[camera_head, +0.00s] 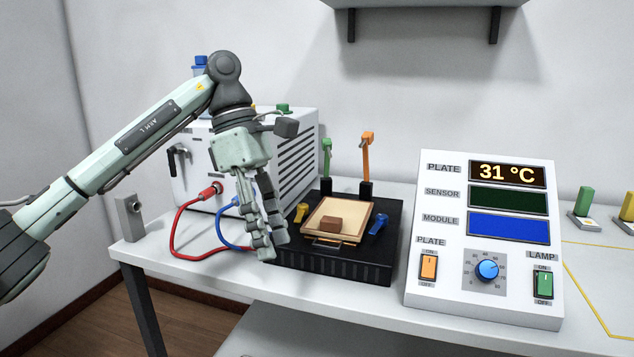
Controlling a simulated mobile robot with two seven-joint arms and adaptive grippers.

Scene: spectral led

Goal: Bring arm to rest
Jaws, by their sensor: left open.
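My left arm comes in from the left, bent at a raised joint above the bench. My left gripper (266,235) hangs with its fingers pointing down at the left edge of the black hot plate (345,263). It is open, and I see nothing between its fingers. A tan tray (352,215) lies on the hot plate with a small brown block (330,224) on it. My right gripper is not in view.
A white box (298,150) with red (177,240) and blue cables stands behind the gripper. A control panel (420,210) reading 31 °C stands to the right. Green (326,160) and orange (367,155) clips rise behind the tray. A shelf (425,10) hangs above.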

